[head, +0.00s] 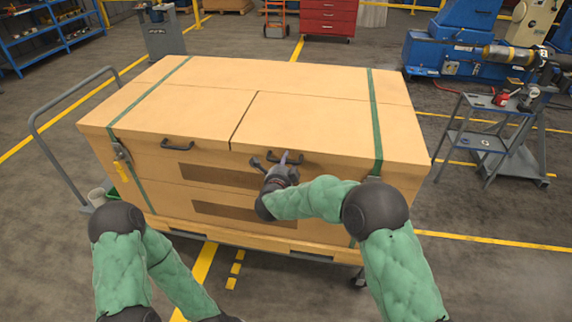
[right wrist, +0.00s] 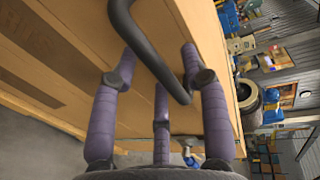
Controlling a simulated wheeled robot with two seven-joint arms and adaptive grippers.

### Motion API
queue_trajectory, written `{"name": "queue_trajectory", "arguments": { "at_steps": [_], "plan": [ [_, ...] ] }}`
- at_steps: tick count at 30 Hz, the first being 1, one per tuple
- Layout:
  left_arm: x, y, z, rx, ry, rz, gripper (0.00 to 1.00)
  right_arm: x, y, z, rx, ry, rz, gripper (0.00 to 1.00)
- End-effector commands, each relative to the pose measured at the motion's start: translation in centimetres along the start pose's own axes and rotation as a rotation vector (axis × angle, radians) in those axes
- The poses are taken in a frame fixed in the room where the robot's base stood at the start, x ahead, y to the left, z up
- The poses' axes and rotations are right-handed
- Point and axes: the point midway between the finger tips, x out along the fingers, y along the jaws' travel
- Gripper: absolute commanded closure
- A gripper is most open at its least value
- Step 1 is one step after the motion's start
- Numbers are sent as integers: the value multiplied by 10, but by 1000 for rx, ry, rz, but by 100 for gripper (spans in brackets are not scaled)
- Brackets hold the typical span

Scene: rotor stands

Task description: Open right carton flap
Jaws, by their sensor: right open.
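The large tan carton (head: 320,215) stands closed in front of me. Its right flap (head: 325,122) lies flat on top, split from the left flap (head: 185,115) by a dark seam. A black bar handle (head: 297,160) sits at the right flap's front edge. My right gripper (head: 284,160) is at this handle. In the right wrist view the handle (right wrist: 150,55) passes between the open purple fingers (right wrist: 160,75); firm contact cannot be told. My left arm shows at the lower left, but its gripper is out of view.
Green straps cross the carton at left (head: 152,92) and right (head: 375,120). A second handle (head: 180,146) is on the left flap. A grey cart (head: 490,140) stands at right, a blue shelf (head: 50,35) at back left.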

Motion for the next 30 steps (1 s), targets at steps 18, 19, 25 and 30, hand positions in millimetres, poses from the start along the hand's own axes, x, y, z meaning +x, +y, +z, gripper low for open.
{"name": "queue_trajectory", "arguments": {
  "at_steps": [18, 19, 25, 30],
  "plan": [
    [1, 0, 0, 0, 0, 0, 60, 7, 0, 0, -1, 0, 0, 100],
    [1, 0, 0, 0, 0, 0, 60, 7, 0, 0, -1, 0, 0, 100],
    [-1, 0, 0, 0, 0, 0, 60, 6, -2, 0, -1, 0, 1, 100],
    [-10, 3, 0, 0, 0, 0, 60, 3, -10, -1, 0, 0, 13, 100]
  ]
}}
